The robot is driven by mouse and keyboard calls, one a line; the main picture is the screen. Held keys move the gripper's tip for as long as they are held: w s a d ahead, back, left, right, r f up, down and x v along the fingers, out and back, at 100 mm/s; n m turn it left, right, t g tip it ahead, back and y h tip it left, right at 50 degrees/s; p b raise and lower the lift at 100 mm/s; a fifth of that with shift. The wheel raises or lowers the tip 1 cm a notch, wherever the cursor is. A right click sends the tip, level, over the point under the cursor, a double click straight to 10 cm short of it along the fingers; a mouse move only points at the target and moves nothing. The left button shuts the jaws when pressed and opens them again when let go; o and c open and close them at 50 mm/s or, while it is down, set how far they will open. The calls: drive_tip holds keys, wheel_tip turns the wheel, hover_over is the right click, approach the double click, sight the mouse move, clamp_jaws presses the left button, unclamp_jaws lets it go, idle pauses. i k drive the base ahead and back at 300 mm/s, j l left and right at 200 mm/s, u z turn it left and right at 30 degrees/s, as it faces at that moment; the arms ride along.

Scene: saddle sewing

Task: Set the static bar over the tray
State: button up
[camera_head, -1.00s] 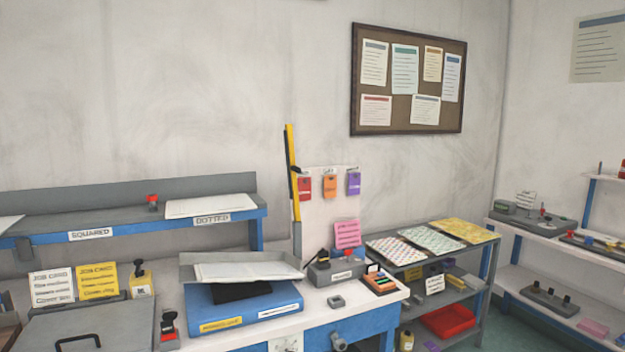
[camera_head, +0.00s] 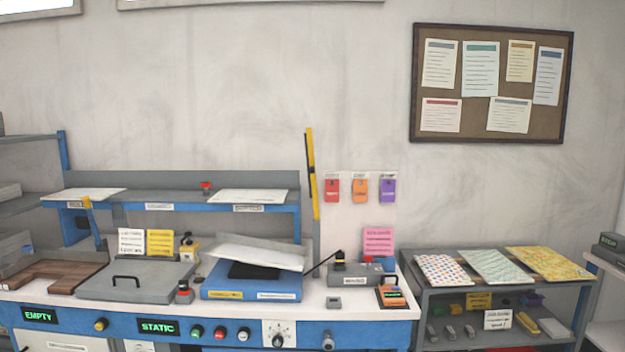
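A yellow and black bar (camera_head: 311,170), which looks like the static bar, stands nearly upright behind the bench. It is to the right of the tray and not over it. The tray (camera_head: 258,267) is shallow and grey-white, with a pale sheet in it. It sits slightly tilted above a black pad (camera_head: 252,271) on a blue box-like base (camera_head: 243,288). My gripper is not in view.
The bench front has EMPTY (camera_head: 39,316) and STATIC (camera_head: 157,327) displays with knobs. A grey lidded box (camera_head: 135,283) stands left of the base. A grey device (camera_head: 355,274) and an orange box (camera_head: 391,296) stand right. A raised shelf (camera_head: 170,208) runs behind.

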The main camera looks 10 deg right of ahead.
sight(307, 135)
drive_tip(key=l+u, duration=0.2)
drive_tip(key=l, duration=0.85)
drive_tip(key=i+l+u, duration=0.4)
drive_tip(key=i+l, duration=0.85)
